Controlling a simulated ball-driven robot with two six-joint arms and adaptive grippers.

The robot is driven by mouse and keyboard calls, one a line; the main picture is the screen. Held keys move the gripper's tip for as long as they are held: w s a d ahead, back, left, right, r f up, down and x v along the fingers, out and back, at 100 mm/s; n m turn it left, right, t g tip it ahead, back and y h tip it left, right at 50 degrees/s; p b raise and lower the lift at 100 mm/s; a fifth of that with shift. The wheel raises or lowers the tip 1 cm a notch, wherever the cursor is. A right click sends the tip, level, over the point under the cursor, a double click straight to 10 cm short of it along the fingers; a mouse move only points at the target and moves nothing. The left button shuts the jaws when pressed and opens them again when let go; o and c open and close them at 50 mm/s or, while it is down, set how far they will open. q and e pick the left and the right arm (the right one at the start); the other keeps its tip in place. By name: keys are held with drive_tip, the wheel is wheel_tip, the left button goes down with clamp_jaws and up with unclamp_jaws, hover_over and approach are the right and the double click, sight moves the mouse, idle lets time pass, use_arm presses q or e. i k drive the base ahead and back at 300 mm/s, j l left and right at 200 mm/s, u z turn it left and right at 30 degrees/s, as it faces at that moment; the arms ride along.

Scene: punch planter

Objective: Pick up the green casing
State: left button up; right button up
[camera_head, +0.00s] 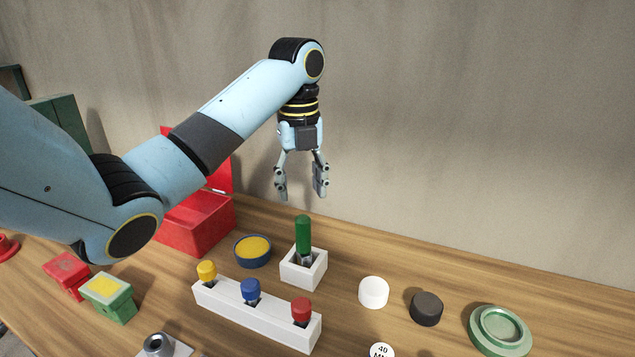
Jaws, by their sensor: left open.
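A green upright cylinder (303,235) with a metal lower end stands in a small white square holder (304,270); it looks like the green casing. Its lower tip is hidden inside the holder. My left gripper (301,192) hangs fingers-down above the green cylinder, open and empty, with a small gap between the fingertips and the cylinder's top. My right gripper does not show.
A white rack (235,308) holds yellow, blue and red capped pieces. Around are a blue-rimmed yellow dish (253,251), a red box (195,225), a white cylinder (373,292), a dark cylinder (426,309) and a green round dish (499,330). A wall stands behind.

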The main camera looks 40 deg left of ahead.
sight(110, 296)
drive_tip(key=k, duration=1.5)
